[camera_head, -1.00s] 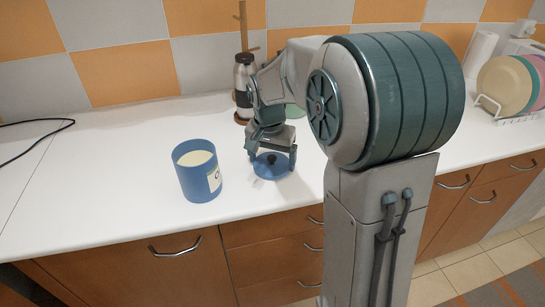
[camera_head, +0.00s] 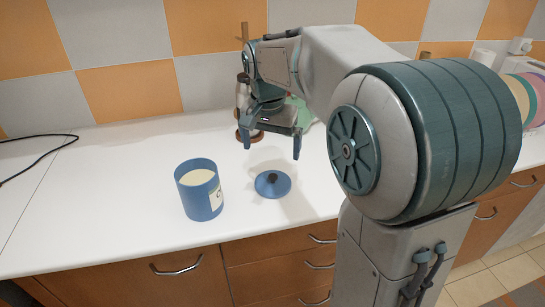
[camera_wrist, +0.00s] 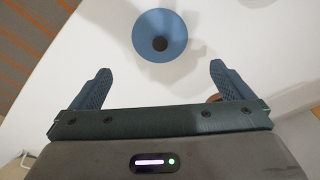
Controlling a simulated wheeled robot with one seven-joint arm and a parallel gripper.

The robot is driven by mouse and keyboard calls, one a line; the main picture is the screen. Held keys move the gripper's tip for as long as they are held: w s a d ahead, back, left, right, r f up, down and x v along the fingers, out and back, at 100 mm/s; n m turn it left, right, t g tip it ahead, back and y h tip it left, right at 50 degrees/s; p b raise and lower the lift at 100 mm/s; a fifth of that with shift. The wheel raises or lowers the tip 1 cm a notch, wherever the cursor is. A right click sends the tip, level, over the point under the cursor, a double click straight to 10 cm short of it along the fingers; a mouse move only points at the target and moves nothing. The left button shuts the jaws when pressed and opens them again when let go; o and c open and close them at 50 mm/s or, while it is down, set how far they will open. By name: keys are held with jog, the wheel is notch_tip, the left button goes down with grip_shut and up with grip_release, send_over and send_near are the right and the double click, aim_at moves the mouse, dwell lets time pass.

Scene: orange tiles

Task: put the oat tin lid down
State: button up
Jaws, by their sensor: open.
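The oat tin lid (camera_head: 266,188) is a blue disc with a dark knob. It lies flat on the white counter, to the right of the open blue oat tin (camera_head: 201,200), which holds pale contents. The two are apart. My gripper (camera_head: 272,152) is open and empty, raised above and a little behind the lid, not touching it. In the wrist view the lid (camera_wrist: 160,36) lies beyond my two spread fingertips (camera_wrist: 160,72), with nothing between them.
A kettle or flask (camera_head: 242,95) and a green item (camera_head: 303,110) stand behind my gripper, partly hidden. A plate rack with plates (camera_head: 528,98) is at the far right. A black cable (camera_head: 45,152) lies at the left.

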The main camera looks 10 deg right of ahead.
jog(key=s+f+n, duration=0.3)
jog(key=s+f, duration=0.1)
jog(key=s, duration=0.5)
jog(key=s+f+n+t, duration=0.1)
jog(key=s+f+n, duration=0.2)
jog(key=s, duration=0.7)
jog(key=shift+s+d+f+n+y, duration=0.25)
jog(key=shift+d+f+n+y, duration=0.05)
jog(key=shift+f+n+y, duration=0.15)
